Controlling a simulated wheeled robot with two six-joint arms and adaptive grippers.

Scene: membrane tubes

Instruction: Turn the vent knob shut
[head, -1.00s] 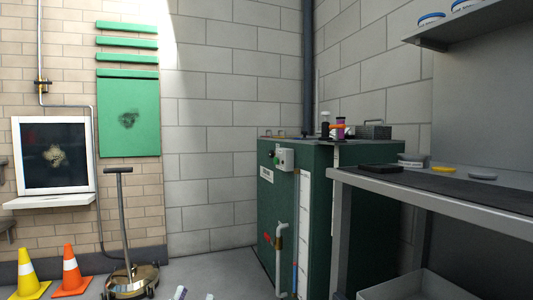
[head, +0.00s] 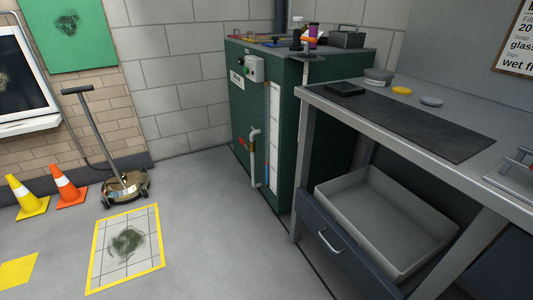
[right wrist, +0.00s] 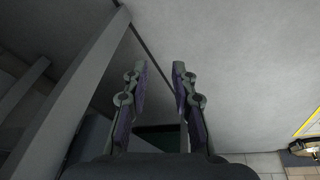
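No part can be told for certain as the vent knob. A green cabinet (head: 308,120) stands against the back wall in the head view. My left gripper is not in view.
A workbench (head: 390,161) with a drawer and a grey tray (head: 359,222) below fills the right. Two cones, the yellow one (head: 29,198) and the orange one (head: 68,187), and a wheeled floor machine (head: 124,186) stand left. A yellow-bordered floor patch (head: 127,247) lies front left. Floor between is clear.

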